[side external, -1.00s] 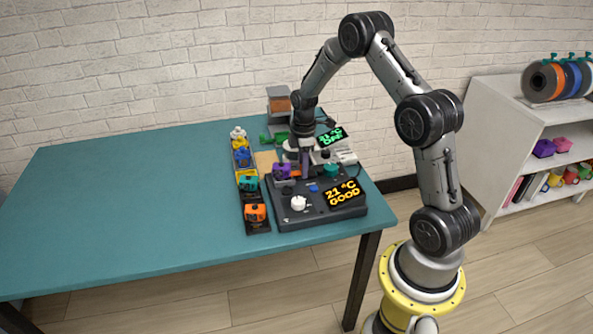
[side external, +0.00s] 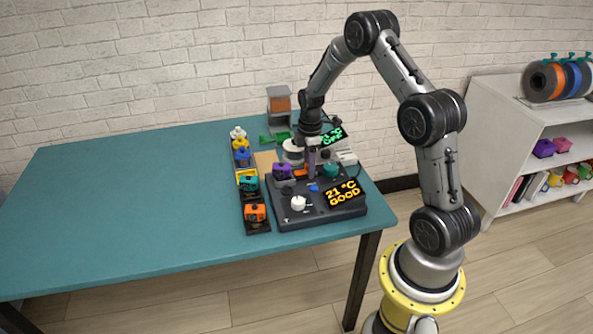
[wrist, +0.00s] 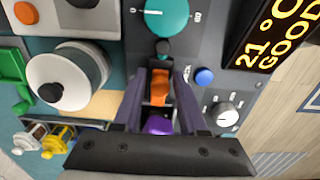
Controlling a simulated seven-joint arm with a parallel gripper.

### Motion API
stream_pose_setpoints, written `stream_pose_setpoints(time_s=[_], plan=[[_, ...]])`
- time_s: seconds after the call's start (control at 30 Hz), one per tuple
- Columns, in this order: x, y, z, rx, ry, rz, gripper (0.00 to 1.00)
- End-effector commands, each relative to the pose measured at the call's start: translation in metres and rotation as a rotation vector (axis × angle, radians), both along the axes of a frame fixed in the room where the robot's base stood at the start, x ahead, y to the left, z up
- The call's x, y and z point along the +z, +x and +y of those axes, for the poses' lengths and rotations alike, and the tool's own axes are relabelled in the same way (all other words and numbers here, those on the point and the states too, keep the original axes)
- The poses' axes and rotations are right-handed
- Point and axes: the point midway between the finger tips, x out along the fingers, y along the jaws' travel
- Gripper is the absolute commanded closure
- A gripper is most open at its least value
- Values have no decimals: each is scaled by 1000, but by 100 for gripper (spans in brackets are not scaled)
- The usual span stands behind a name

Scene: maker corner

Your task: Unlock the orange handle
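The orange handle (wrist: 159,88) sits on the dark control panel in the wrist view, below the teal dial. It shows as a small orange piece in the side view (side external: 301,173), partly hidden by my gripper. My gripper (wrist: 159,92) points down over the panel, one finger on each side of the handle. Gaps show between the fingers and the handle, so it looks open; I cannot tell how deep the fingertips reach. My gripper also shows in the side view (side external: 312,170).
Close by are a purple block (side external: 283,171), the teal dial (side external: 331,170), a blue button (side external: 313,188), a white knob (side external: 298,203) and a lit display (side external: 344,193). A tray of coloured pieces (side external: 257,227) stands left. The table's left side is clear.

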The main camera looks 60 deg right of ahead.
Motion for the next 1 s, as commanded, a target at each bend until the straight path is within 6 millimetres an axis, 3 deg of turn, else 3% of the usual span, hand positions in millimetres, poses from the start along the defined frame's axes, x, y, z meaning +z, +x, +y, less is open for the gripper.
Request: stream_pose_setpoints(time_s=[0.37,1.0], plan=[[3,1,1,0,0,-1,55],[49,1,1,0,0,-1,55]])
